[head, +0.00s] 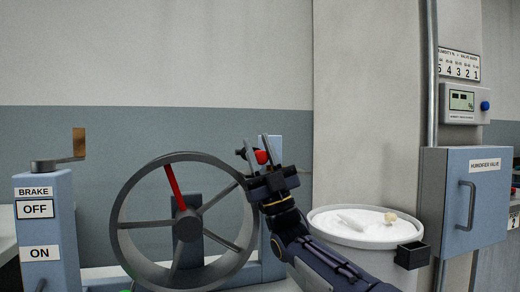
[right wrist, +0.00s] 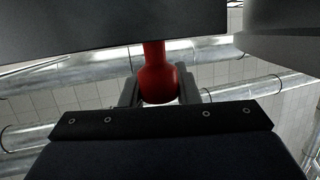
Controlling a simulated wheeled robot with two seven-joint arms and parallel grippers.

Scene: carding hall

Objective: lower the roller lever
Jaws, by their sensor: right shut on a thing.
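The roller lever's red knob (head: 261,157) shows in the head view, just right of the top of a large grey spoked wheel (head: 188,222). My right gripper (head: 264,148) is at the knob, with its fingers pointing up and shut on it. In the right wrist view the red knob (right wrist: 158,80) sits between the two finger pads, with a narrower red neck running up behind a dark surface. The rest of the lever is mostly hidden by the gripper. My left gripper is not in view.
A brake box (head: 42,232) with a crank stands at the left. A round white-topped bin (head: 325,231) is right of my right forearm. The blue humidifier valve cabinet (head: 486,235) with a handle stands at the far right. A blue-grey post (head: 274,265) rises behind the wheel.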

